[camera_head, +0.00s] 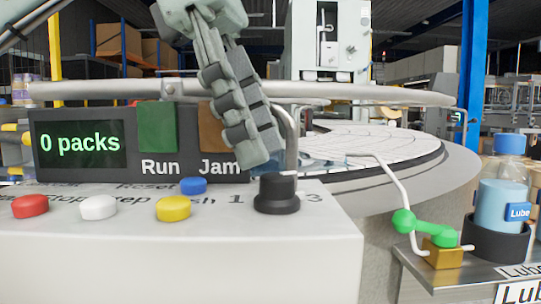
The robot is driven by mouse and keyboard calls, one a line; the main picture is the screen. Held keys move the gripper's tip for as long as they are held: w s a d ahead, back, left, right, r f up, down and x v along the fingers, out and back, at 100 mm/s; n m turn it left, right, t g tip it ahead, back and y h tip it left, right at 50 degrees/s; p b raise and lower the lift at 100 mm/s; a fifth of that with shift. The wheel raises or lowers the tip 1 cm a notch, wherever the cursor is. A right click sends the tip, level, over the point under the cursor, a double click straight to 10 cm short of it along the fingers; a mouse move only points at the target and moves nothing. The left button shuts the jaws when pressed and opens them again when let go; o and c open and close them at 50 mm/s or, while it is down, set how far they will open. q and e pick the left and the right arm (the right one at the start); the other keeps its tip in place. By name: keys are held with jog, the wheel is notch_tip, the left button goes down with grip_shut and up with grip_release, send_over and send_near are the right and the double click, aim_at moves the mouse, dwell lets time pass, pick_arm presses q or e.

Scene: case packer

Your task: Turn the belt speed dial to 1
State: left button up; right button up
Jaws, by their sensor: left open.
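The belt speed dial is a black knob (276,194) at the right end of the white control panel (200,255). Printed marks 1 and 3 show to its left and right; the mark between is hidden. My left gripper (258,158) comes down from above, its grey fingers just above and slightly left of the knob. It is open, seen nearly edge-on, with nothing visible between the fingers. I cannot tell whether a fingertip touches the knob. The knob's pointer is not clear. My right gripper is out of view.
Red (30,206), white (98,207), yellow (173,208) and blue (193,186) buttons sit left of the dial. A display (80,143) reading "0 packs" stands behind. A metal rail (380,94) crosses behind. At right are a green-handled valve (425,228) and a Lube bottle (504,200).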

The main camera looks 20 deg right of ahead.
aim_at(277, 191)
pick_arm(q)
jog(key=shift+x, duration=1.4)
grip_shut()
